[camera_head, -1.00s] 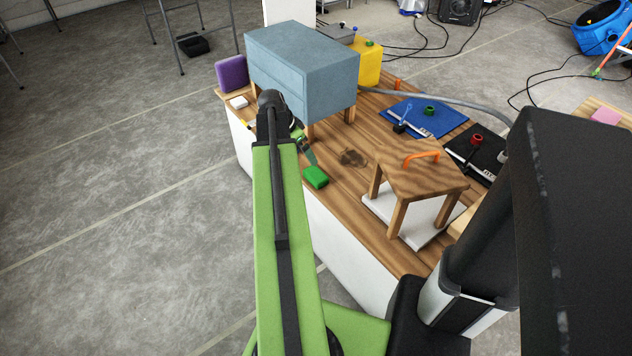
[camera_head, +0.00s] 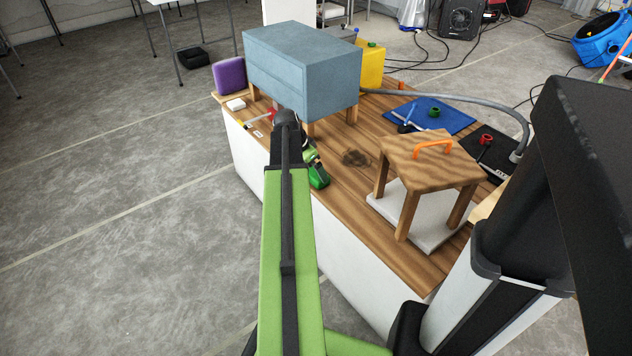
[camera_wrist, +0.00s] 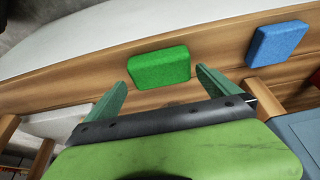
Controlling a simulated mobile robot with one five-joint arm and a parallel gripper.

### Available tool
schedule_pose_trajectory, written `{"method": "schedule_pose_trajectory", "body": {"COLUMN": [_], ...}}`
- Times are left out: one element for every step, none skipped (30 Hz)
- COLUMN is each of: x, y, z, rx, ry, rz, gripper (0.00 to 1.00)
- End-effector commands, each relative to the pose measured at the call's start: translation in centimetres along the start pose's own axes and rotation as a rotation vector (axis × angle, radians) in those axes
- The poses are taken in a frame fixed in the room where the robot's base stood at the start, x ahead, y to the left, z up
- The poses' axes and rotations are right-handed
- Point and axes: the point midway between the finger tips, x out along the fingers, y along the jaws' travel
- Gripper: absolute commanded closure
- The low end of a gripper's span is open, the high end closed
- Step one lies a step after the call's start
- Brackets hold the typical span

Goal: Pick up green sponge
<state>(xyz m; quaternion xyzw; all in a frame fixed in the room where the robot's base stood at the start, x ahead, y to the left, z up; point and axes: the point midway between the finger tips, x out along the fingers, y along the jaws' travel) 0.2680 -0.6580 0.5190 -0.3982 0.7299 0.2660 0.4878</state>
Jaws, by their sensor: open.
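The green sponge (camera_head: 320,177) lies on the wooden tabletop near its front edge in the head view. It shows whole as a green block (camera_wrist: 160,67) in the wrist view. My gripper (camera_wrist: 161,83) is open, with one green finger on either side of the sponge's near end. The sponge's bulk lies just beyond the fingertips, with gaps at both sides. In the head view my gripper (camera_head: 312,160) is right over the sponge and partly covers it. The height between fingers and tabletop cannot be told.
A blue sponge (camera_wrist: 280,43) lies to the right in the wrist view. The blue-grey cabinet (camera_head: 300,70) stands on legs behind my gripper. A wooden stool-like piece with an orange handle (camera_head: 430,165) stands to the right. A dark stain (camera_head: 357,158) marks the tabletop between.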

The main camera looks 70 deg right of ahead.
Motion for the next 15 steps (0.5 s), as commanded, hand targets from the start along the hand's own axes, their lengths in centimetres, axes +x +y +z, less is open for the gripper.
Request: {"method": "schedule_pose_trajectory", "body": {"x": [1.8, 2.4, 3.1, 3.5, 3.8, 4.0, 4.0, 3.9, 3.7, 3.6, 3.6, 3.6, 3.6, 3.6, 3.6], "y": [-0.1, -0.2, -0.2, -0.2, -0.2, -0.2, -0.1, -0.1, -0.1, -0.1, -0.1, -0.1, -0.1, -0.1, -0.1], "z": [0.5, 0.6, 0.6, 0.6, 0.6, 0.5, 0.4, 0.4, 0.3, 0.3, 0.3, 0.3, 0.3, 0.3, 0.3], "rx": [0.0, 0.0, 0.0, 0.0, 0.0, -0.001, -0.001, -0.001, -0.001, -0.001, -0.001, -0.001, -0.001, -0.001, -0.001], "ry": [0.0, 0.0, 0.0, 0.0, 0.0, 0.0, 0.0, 0.0, 0.0, 0.0, 0.0, 0.0, 0.0, 0.0, 0.0], "rz": [0.0, 0.0, 0.0, 0.0, 0.0, 0.0, 0.0, 0.0, 0.0, 0.0, 0.0, 0.0, 0.0, 0.0, 0.0], "gripper": [0.0, 0.0, 0.0, 0.0, 0.0, 0.0, 0.0, 0.0, 0.0, 0.0, 0.0, 0.0, 0.03, 0.07, 0.12]}}
